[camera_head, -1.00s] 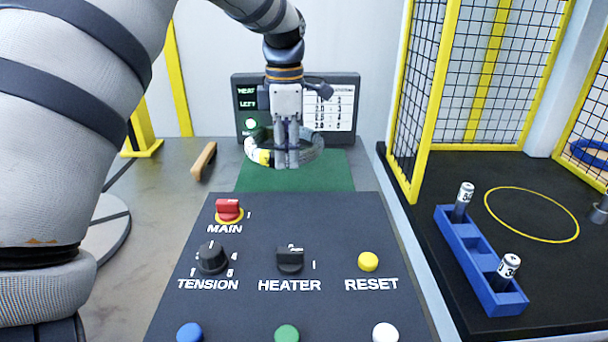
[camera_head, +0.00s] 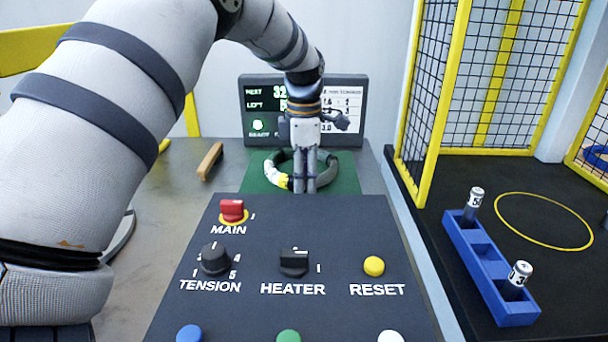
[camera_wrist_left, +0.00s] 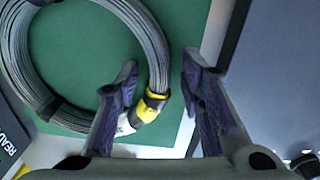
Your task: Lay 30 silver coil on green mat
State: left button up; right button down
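A grey, silver-looking wire coil (camera_head: 331,172) with a white and yellow band is at the green mat (camera_head: 345,184), behind the control panel. In the left wrist view the coil (camera_wrist_left: 157,55) lies flat over the green mat (camera_wrist_left: 95,62), its left part reaching the picture edge. My left gripper (camera_head: 304,190) points down at the coil's near side. In the wrist view its fingers (camera_wrist_left: 160,72) stand apart, one on each side of the coil's banded stretch, with gaps showing. Whether the coil rests fully on the mat is hard to tell. My right gripper is not in view.
The control panel (camera_head: 262,228) with knobs and buttons fills the front. A display board (camera_head: 262,108) stands behind the mat. A wooden-handled item (camera_head: 210,161) lies left. A blue rack (camera_head: 487,262) with two labelled cylinders and a yellow mesh fence (camera_head: 441,100) are right.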

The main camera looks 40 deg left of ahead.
pick_arm(q)
jog(key=shift+r, duration=0.1)
notch_tip(320, 180, up, 12)
jog(key=shift+s, duration=0.15)
dwell(0.3)
jog(key=shift+d, duration=0.1)
